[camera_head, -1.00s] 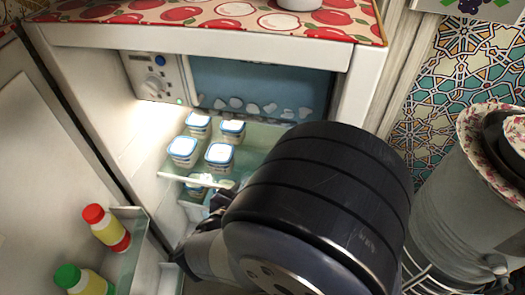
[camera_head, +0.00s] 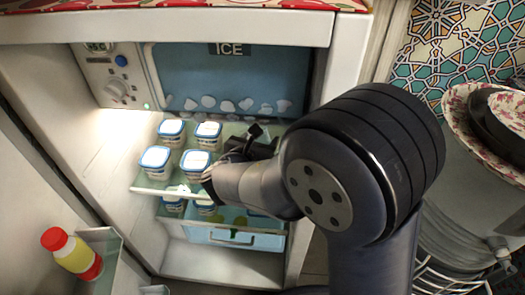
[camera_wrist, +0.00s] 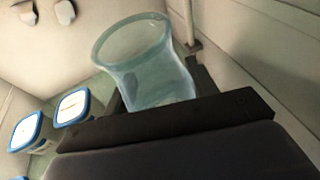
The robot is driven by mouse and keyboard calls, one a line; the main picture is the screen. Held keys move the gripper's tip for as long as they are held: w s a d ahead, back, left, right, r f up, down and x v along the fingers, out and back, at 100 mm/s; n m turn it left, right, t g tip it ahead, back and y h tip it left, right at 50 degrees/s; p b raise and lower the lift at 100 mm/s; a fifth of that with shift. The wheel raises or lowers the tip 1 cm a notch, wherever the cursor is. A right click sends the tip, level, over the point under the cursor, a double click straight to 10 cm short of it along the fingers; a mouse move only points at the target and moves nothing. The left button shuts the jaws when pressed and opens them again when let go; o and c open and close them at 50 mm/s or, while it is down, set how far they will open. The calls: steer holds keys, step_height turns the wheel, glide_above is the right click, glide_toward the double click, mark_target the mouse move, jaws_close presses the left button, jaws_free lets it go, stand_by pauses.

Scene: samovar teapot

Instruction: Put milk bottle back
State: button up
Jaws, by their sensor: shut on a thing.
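In the wrist view my gripper (camera_wrist: 157,88) is shut on a clear, pale blue-green glass vessel (camera_wrist: 150,75), which I take for the milk bottle. Its wide round rim shows at the top, tilted in the picture, and its lower part is hidden behind my gripper. In the head view my gripper (camera_head: 250,148) reaches into the open fridge, over the right part of the upper glass shelf (camera_head: 160,188). The bottle cannot be made out there; my arm covers that side.
Several white-lidded jars (camera_head: 171,132) stand on the shelf's left, left of my gripper; two also show in the wrist view (camera_wrist: 72,107). The ice compartment (camera_head: 230,80) is behind, a blue drawer (camera_head: 230,238) below. The open door holds a red-capped bottle (camera_head: 72,252). Dishes (camera_head: 495,140) stand right.

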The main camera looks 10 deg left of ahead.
steer(key=shift+w+d, duration=0.1)
steer(key=shift+w, duration=0.5)
steer(key=shift+f+b, duration=1.3)
steer(key=shift+f, duration=0.5)
steer(key=shift+r, duration=0.1)
steer(key=o, duration=1.2)
